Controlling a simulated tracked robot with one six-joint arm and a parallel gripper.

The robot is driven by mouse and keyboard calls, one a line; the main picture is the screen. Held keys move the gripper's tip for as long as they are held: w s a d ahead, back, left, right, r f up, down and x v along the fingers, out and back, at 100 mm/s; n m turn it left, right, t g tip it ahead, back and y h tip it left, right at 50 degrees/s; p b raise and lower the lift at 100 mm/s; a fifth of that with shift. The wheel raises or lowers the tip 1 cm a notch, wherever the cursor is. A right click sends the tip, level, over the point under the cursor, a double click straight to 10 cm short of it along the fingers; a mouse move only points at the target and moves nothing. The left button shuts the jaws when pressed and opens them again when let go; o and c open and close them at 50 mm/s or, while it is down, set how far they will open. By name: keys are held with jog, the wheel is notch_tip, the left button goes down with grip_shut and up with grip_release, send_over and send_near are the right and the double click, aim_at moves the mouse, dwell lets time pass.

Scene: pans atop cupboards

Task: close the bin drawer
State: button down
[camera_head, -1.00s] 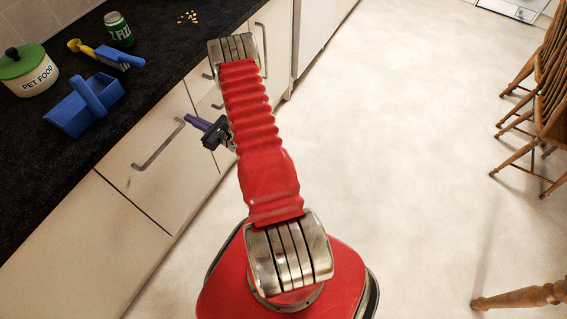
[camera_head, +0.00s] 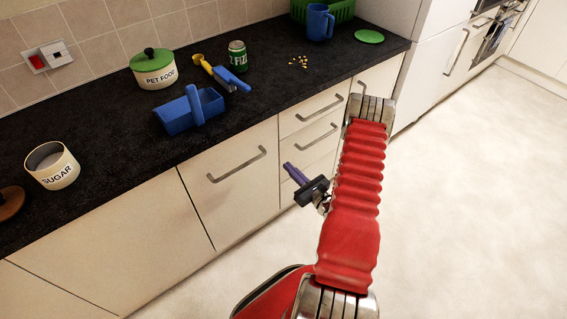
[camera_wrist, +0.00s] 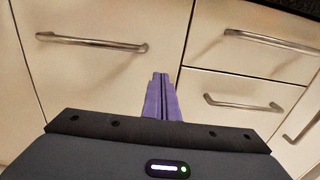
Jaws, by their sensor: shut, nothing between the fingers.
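A wide cream front with a long bar handle (camera_head: 237,164) is below the worktop, left of my gripper; it looks flush with its neighbours, and I cannot tell for sure that it is the bin drawer. In the wrist view its handle (camera_wrist: 92,41) is at the upper left. My gripper (camera_head: 290,168) has its purple fingers shut together and empty, in front of the seam between this front and the narrower drawers. The fingertips also show in the wrist view (camera_wrist: 160,80), close to the fronts; contact cannot be told.
Narrower drawers (camera_head: 313,108) are stacked to the right of the wide front. The black worktop (camera_head: 110,135) above carries a blue caddy (camera_head: 189,110), a pet food pot (camera_head: 153,71), a sugar pot (camera_head: 52,166) and a green can (camera_head: 237,56). The pale floor (camera_head: 480,200) at right is clear.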

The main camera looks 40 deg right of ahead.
jog(key=s, duration=0.3)
jog(key=shift+s, duration=0.25)
dwell(0.4)
